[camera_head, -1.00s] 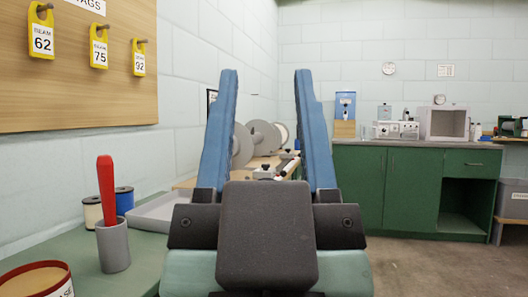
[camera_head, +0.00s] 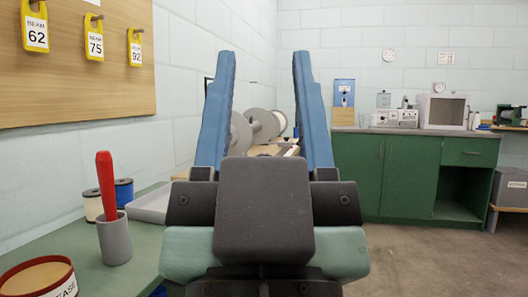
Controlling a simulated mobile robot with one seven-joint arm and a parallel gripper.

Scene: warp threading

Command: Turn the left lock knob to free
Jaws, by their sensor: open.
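My gripper (camera_head: 264,62) is in the middle of the picture, its two blue fingers upright and wide apart with nothing between them. Behind the fingers, grey beam discs (camera_head: 262,124) stand on a wooden-topped bench (camera_head: 182,174). The left finger covers part of them. I cannot make out the left lock knob; my gripper hides much of that bench.
At left, a green worktop (camera_head: 130,279) holds a grey cup (camera_head: 115,240) with a red-handled tool (camera_head: 106,182), thread spools (camera_head: 124,192), a grey tray (camera_head: 152,204) and a grease tub (camera_head: 38,279). Green cabinets (camera_head: 385,190) stand behind at right. The floor (camera_head: 430,265) at right is clear.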

